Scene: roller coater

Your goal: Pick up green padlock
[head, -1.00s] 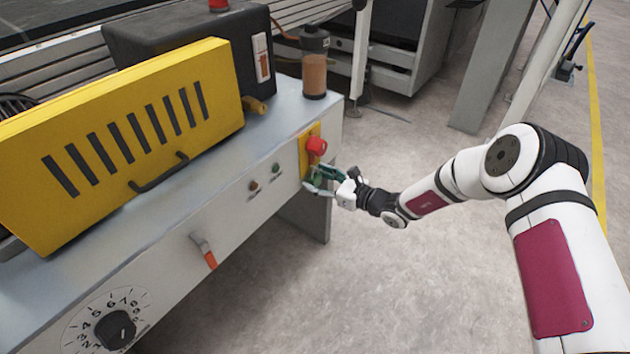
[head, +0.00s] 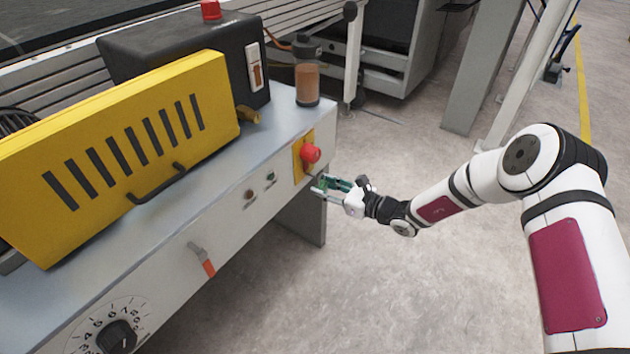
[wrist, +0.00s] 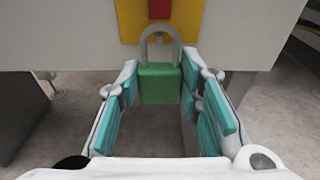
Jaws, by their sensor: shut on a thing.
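The green padlock (wrist: 160,84) shows in the middle of the wrist view, upright, with its grey shackle on top. My gripper (wrist: 158,92) has its teal-padded fingers on both sides of the padlock body and is shut on it. In the head view my gripper (head: 328,187) is just off the right end of the machine's front panel, below the red button. Only a small green patch of the padlock (head: 324,184) shows there between the fingers. The shackle overlaps the yellow plate (wrist: 130,18) in the wrist view; I cannot tell whether they touch.
The red button (head: 310,153) sits on the yellow plate (head: 297,160) at the panel's right end. A yellow slotted guard (head: 150,160), an orange-tipped lever (head: 203,260) and a numbered dial (head: 117,335) are to the left. The floor (head: 400,290) to the right is clear.

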